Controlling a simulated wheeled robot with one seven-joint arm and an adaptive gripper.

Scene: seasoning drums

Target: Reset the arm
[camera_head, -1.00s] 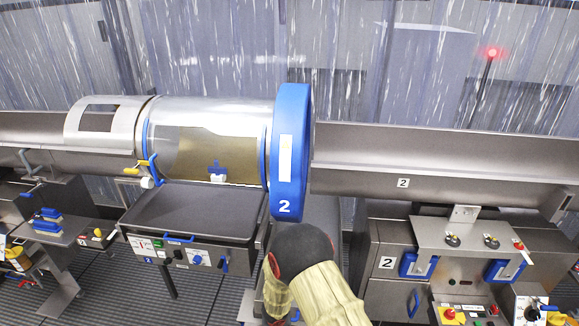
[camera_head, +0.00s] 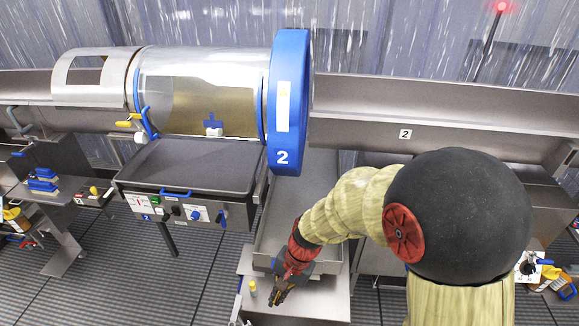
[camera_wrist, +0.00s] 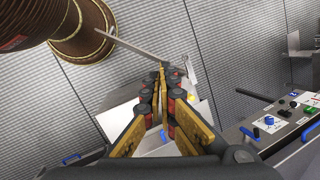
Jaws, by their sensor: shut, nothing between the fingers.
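My gripper (camera_head: 279,294) hangs at the end of my arm in the lower middle of the head view, pointing down and a little left. Its fingers are shut with nothing between them. In the wrist view the yellow-and-black fingers of my gripper (camera_wrist: 160,75) meet at their tips. The gripper is in front of and below the seasoning drum (camera_head: 200,95), which has a blue ring (camera_head: 290,100) marked 2. It appears above a grey metal surface (camera_head: 325,300); I cannot tell the exact gap.
A dark tray (camera_head: 190,165) with a control panel (camera_head: 175,208) juts out left of my gripper; the panel also shows at right in the wrist view (camera_wrist: 270,122). A long metal trough (camera_head: 430,120) runs behind. A small yellow-topped part (camera_head: 252,287) stands close left of the gripper.

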